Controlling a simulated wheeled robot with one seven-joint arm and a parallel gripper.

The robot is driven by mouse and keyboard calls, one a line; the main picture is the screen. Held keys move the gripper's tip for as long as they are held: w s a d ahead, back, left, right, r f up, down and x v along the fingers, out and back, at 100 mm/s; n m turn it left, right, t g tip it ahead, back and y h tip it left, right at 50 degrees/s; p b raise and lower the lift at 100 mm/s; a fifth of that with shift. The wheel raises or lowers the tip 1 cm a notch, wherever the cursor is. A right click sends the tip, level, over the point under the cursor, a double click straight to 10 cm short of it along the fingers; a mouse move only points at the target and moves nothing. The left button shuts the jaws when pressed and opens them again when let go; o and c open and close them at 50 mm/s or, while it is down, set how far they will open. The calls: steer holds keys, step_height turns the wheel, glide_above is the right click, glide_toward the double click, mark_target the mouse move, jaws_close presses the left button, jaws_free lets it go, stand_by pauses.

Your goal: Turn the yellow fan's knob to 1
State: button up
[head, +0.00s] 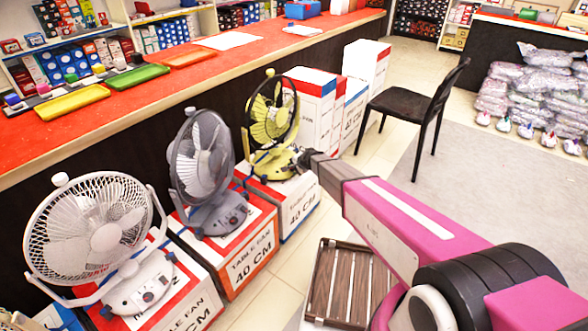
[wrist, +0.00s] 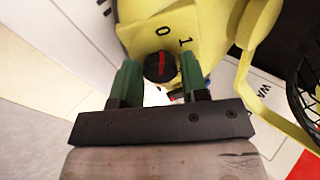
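The yellow fan (head: 271,118) stands on a box at the right end of the fan row. In the wrist view its yellow base (wrist: 150,25) carries a round black knob (wrist: 159,66) with a red line. The digits 0 and 1 are printed beside the knob, and the red line points roughly at the 0. My gripper (wrist: 159,66) is open, with one green finger on either side of the knob. Small gaps seem to show between the fingers and the knob. In the head view my gripper (head: 298,163) is at the fan's base, its fingers hard to make out.
A grey fan (head: 203,168) and a white fan (head: 95,228) stand on boxes to the left. A red-topped counter (head: 150,92) runs behind them. White boxes (head: 318,105) and a black chair (head: 415,105) stand behind my arm. A wooden slatted item (head: 338,285) lies below.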

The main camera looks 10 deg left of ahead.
steer(key=c, duration=0.4)
steer(key=shift+c, duration=0.2)
steer(key=shift+m, duration=0.3)
steer(key=m, duration=0.3)
steer(key=shift+m+g+h, duration=0.3)
steer(key=shift+m+g, duration=0.1)
steer(key=shift+m, duration=2)
steer(key=o, duration=0.9)
steer(key=shift+r, duration=0.15)
